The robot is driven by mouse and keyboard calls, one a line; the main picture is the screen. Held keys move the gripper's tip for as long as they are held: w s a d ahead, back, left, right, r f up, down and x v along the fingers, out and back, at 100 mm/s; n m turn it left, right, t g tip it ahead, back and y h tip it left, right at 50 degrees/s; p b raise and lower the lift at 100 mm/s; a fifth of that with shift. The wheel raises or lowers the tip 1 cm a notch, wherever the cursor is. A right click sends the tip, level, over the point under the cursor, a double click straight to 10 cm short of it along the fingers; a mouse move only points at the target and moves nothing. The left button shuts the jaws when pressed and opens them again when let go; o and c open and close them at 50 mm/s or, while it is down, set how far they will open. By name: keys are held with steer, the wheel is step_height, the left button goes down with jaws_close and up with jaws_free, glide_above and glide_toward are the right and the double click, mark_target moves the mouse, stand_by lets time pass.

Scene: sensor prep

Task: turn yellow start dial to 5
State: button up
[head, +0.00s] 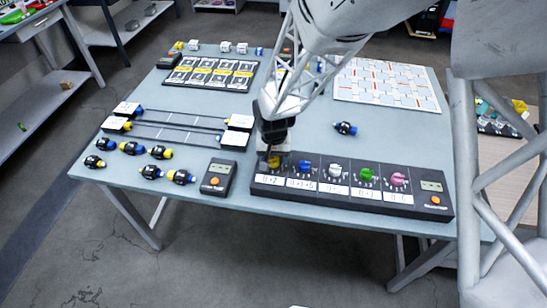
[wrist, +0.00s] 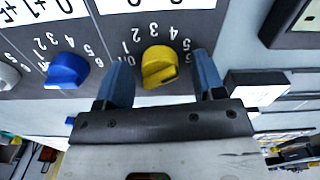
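The yellow dial (wrist: 160,66) is at the end of the black dial panel (head: 330,185), with printed numbers around it in the wrist view. Its pointer setting is hard to read. In the head view the yellow dial (head: 275,162) is partly hidden by my gripper (head: 272,152). In the wrist view my gripper (wrist: 162,62) is open, with one blue finger on each side of the dial and a visible gap on both sides.
A blue dial (wrist: 66,70) sits beside the yellow one; white, green and pink dials (head: 398,179) follow along the panel. A handheld meter (head: 217,178) lies left of the panel. Black cylindrical sensors (head: 151,172) lie at the table's left, and another (head: 345,128) lies behind the panel.

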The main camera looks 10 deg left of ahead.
steer(key=shift+r, duration=0.1)
steer(key=shift+r, duration=3.75)
steer(key=shift+d+r, duration=0.2)
steer(key=s+d+r+t, duration=0.1)
steer(key=s+d+r, duration=0.3)
steer(key=d+r, duration=0.4)
steer(key=s+d+r, duration=0.4)
steer(key=d+r, duration=0.2)
steer(key=d, duration=0.4)
steer(key=s+d+r, duration=0.3)
steer(key=s+d, duration=0.2)
steer(key=s, duration=0.2)
steer(key=s+d+r+m+t, duration=0.1)
steer(key=s+d+r, duration=0.2)
steer(key=s+d, duration=0.3)
steer(key=shift+s+r+m+t, duration=0.15)
steer(key=shift+s+m+t, duration=0.15)
steer(key=shift+s, duration=0.45)
